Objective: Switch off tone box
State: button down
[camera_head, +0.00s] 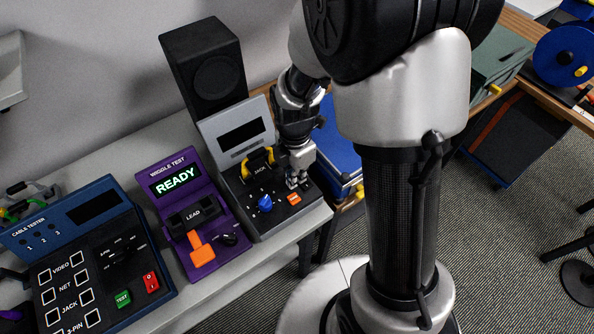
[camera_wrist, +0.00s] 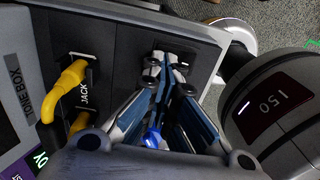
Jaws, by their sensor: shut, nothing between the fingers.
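The tone box (camera_head: 282,223) is a grey unit with a black sloped panel and a dark, blank screen (camera_head: 242,136). Its panel carries a blue knob (camera_head: 264,203), an orange labelled switch (camera_head: 294,198) and a yellow cable (camera_head: 258,157) at the JACK block. My gripper (camera_head: 297,182) is shut and empty, fingertips low over the right of the panel, close to the orange switch. In the wrist view, my gripper (camera_wrist: 165,68) points at the black panel, and the yellow cable (camera_wrist: 69,82) is at left. The orange switch is hidden there. I cannot tell whether the fingertips touch anything.
A purple wiggle tester (camera_head: 190,215) reading READY stands left of the tone box, with a blue cable tester (camera_head: 85,260) farther left. A black speaker (camera_head: 205,70) stands behind. A blue bin (camera_head: 338,150) is to the right. The table's front edge is close.

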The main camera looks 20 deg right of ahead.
jog(key=shift+f, duration=0.25)
jog(key=shift+s, duration=0.1)
jog(key=shift+s+d, duration=0.15)
jog(key=shift+s, duration=0.5)
notch_tip(320, 180, up, 14)
jog(key=w+p, duration=0.3)
jog(key=p, duration=0.3)
jog(key=shift+a+r+p, duration=0.2)
jog(key=shift+a+p, duration=0.1)
jog(key=shift+a, duration=0.1)
jog(key=s+d+r+m+t, duration=0.2)
jog(key=s+r+m, duration=0.5)
jog(key=m, duration=0.3)
jog(key=s+d+r+m+t+b, duration=0.1)
jog(key=s+d+r+m+t, duration=0.1)
jog(key=s+r+m, duration=0.5)
jog(key=s+m, duration=0.3)
jog(key=m, duration=0.1)
jog(key=shift+t, duration=0.4)
